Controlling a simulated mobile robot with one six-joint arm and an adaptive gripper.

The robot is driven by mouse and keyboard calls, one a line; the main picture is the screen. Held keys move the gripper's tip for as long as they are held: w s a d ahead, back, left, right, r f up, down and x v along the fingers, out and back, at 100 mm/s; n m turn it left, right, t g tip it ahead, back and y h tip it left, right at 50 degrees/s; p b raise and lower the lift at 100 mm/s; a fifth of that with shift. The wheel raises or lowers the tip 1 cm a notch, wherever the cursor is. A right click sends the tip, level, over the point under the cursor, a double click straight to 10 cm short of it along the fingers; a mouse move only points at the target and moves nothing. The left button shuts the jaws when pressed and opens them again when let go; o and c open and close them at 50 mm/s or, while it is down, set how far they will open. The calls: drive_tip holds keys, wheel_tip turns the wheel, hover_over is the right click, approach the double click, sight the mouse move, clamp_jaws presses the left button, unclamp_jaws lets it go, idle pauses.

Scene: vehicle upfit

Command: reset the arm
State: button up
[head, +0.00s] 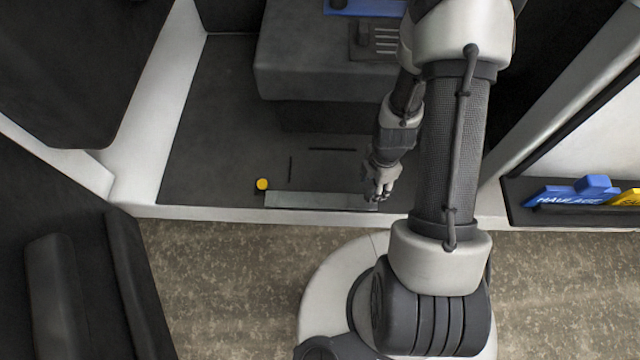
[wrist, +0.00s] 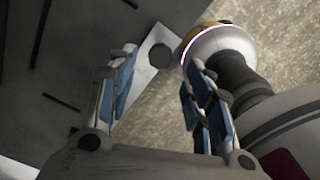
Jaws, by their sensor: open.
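My gripper (head: 378,192) hangs at the end of my arm over the front edge of the vehicle floor in the head view. In the wrist view my gripper (wrist: 158,82) has its two blue-padded fingers apart, with nothing between them. My arm's large links cross the right half of the head view and hide part of the floor behind them.
A yellow round piece (head: 262,184) sits near the door sill beside a grey strip (head: 315,200). A dark seat base (head: 320,75) stands behind. A door pocket (head: 575,212) at right holds blue and yellow items. Dark floor (head: 215,120) lies clear at left.

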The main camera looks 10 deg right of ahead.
drive_tip(key=shift+r+p, duration=0.65)
drive_tip(key=shift+r, duration=0.2)
drive_tip(key=w+a+r+m+t+b, duration=0.2)
drive_tip(key=r+m, duration=0.6)
drive_tip(key=r, duration=1.2)
drive_tip(key=s+a+r+m+t, duration=0.1)
drive_tip(key=s+a+r+m, duration=0.3)
drive_tip(key=s+r+m, duration=0.1)
drive_tip(key=s+a+r+m+t, duration=0.1)
drive_tip(key=s+a+r+m, duration=0.2)
drive_tip(key=s+r+m, duration=0.3)
wheel_tip(320, 180, up, 4)
drive_tip(key=shift+s+a+f+t, duration=0.1)
drive_tip(key=shift+s+a+t, duration=0.25)
drive_tip(key=shift+s, duration=0.15)
